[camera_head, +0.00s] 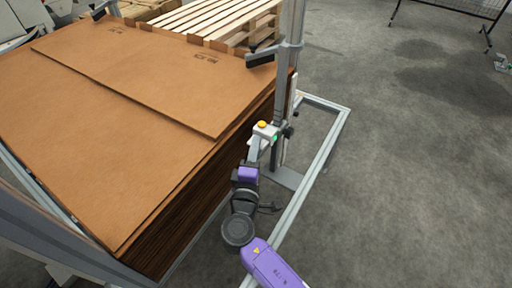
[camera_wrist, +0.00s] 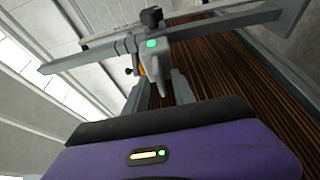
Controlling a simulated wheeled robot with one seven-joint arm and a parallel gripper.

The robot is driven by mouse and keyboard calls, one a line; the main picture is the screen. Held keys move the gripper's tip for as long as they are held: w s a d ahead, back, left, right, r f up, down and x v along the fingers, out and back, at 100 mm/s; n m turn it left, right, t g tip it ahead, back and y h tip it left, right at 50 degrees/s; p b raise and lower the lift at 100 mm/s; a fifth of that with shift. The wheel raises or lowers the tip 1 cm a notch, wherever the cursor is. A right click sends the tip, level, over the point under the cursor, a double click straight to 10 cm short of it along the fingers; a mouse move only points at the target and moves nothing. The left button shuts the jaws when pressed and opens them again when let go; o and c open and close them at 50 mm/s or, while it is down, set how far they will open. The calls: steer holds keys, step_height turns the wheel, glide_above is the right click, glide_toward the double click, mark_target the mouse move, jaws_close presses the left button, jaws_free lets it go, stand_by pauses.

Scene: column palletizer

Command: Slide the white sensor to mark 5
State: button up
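The white sensor (camera_head: 265,130) is a small pale block with a yellow top and a green light, beside the upright post at the stack's corner. In the wrist view the sensor (camera_wrist: 152,60) shows its green light, with a black knob above it. My gripper (camera_head: 256,146) reaches up to the sensor from below in the head view. In the wrist view my gripper's two grey fingers (camera_wrist: 160,82) stand apart, one at each side of the sensor's lower body. Whether they touch it cannot be told. No numbered marks are legible, so mark 5 cannot be made out.
A tall stack of brown cardboard sheets (camera_head: 120,95) fills the left, close to my arm. The grey upright post (camera_head: 290,75) carries a dark bracket (camera_head: 262,56) higher up. A low metal frame (camera_head: 325,145) lies around the post's foot.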

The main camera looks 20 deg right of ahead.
steer(key=shift+w+d, duration=0.25)
steer(key=shift+w, duration=0.1)
jaws_close()
stand_by(1.2)
